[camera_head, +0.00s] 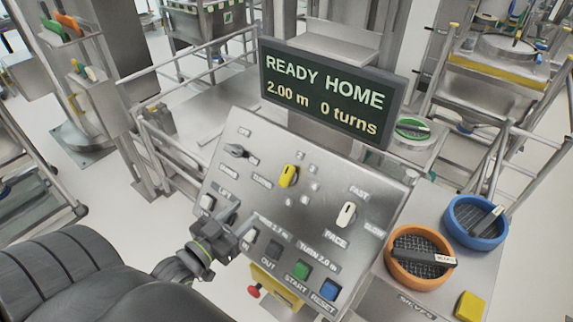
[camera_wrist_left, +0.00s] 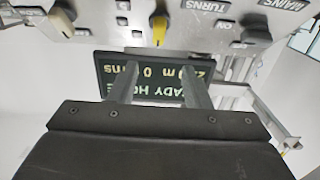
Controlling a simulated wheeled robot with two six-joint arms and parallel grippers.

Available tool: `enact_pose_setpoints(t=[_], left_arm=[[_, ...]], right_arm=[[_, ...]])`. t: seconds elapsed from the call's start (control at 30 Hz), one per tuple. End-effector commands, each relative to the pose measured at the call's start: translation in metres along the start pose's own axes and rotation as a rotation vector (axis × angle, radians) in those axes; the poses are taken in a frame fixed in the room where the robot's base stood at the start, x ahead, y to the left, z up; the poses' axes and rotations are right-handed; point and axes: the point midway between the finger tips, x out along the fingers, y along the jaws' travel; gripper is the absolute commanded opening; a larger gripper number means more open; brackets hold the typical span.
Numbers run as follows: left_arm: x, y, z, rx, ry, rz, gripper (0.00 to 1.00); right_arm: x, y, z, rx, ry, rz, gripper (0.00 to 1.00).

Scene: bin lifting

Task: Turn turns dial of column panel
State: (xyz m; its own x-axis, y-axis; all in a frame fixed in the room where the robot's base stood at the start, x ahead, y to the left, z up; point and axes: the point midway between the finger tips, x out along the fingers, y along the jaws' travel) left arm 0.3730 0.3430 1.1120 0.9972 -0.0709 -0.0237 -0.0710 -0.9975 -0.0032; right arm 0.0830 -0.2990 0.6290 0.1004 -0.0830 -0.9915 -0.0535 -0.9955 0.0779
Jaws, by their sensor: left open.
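The column panel (camera_head: 310,233) is a sloped grey board with knobs and buttons. The turns dial (camera_head: 288,176) is a yellow knob in its upper middle, with a TURNS label to its left. It also shows in the left wrist view (camera_wrist_left: 158,28), at the top middle and upside down. My left gripper (camera_head: 222,222) is near the panel's lower left edge, below and left of the yellow dial and apart from it. Its two fingers (camera_wrist_left: 158,80) stand spread with nothing between them. My right gripper is not in view.
A display (camera_head: 330,92) behind the panel reads READY HOME, 2.00 m, 0 turns. A dark knob (camera_head: 236,151) and a white pace knob (camera_head: 347,214) flank the dial. Green (camera_head: 300,270) and blue (camera_head: 326,289) buttons sit low. Orange (camera_head: 391,268) and blue (camera_head: 453,222) bowls stand right.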

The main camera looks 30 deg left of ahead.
Motion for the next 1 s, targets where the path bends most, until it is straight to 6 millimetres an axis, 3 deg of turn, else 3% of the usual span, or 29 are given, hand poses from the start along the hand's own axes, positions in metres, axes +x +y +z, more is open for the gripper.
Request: enact_pose_setpoints(t=[0.27,1.0], left_arm=[[0.023,0.001,-0.009,-0.003,0.031,0.009,0.44],[0.153,0.002,-0.01,-0.003,0.027,0.008,0.44]], right_arm=[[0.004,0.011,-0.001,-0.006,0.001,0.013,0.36],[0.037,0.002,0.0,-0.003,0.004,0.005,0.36]])
